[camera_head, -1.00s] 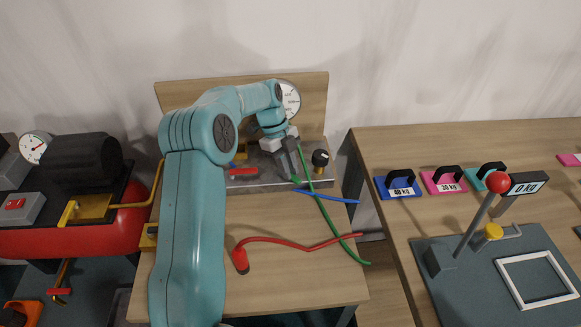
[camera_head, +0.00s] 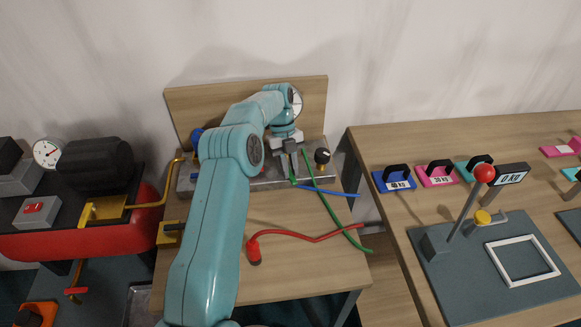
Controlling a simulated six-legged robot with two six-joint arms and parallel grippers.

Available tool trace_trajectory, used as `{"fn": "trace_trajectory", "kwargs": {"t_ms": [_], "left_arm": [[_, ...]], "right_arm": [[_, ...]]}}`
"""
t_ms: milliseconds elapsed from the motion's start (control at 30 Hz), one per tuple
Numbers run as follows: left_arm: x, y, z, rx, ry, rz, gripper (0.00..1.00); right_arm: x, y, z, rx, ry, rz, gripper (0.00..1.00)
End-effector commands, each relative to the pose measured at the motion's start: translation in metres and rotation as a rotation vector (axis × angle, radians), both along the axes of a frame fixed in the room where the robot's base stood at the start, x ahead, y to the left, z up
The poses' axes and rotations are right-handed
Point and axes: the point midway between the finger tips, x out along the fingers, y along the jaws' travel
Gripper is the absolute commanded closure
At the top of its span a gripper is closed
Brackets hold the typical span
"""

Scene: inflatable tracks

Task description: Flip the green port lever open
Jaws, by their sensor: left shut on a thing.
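My left arm reaches from the bottom over the wooden bench to a grey metal manifold (camera_head: 258,176) at its back. My left gripper (camera_head: 291,174) is at the manifold's front right and its fingers are close together. The green port lever is hidden behind or between the fingers; I take it that they hold it. My right gripper is not in view.
A red hose (camera_head: 300,236) and a blue hose (camera_head: 335,192) lie on the bench. A black knob (camera_head: 322,156) stands right of my gripper, with a partly hidden gauge (camera_head: 298,102) behind. A red compressor (camera_head: 75,240) stands left. The right table (camera_head: 400,145) holds weights and a lever scale.

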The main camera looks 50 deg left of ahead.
Motion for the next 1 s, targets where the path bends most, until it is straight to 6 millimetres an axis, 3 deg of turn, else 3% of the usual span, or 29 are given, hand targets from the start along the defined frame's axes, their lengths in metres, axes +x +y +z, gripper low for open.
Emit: {"fn": "trace_trajectory", "kwargs": {"t_ms": [400,433,500,833,1000], "left_arm": [[0.002,0.002,0.002,0.0,-0.002,-0.001,1.0],[0.002,0.002,0.002,0.0,-0.002,-0.001,0.72],[0.002,0.001,0.002,0.0,-0.002,-0.001,0.55],[0.001,0.0,0.004,-0.001,0.0,-0.003,0.55],[0.001,0.0,0.03,0.002,-0.004,-0.004,0.55]], "right_arm": [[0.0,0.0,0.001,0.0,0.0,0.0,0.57],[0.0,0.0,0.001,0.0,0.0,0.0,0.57],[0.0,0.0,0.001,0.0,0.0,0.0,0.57],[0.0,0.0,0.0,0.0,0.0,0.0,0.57],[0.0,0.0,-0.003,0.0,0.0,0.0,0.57]]}}
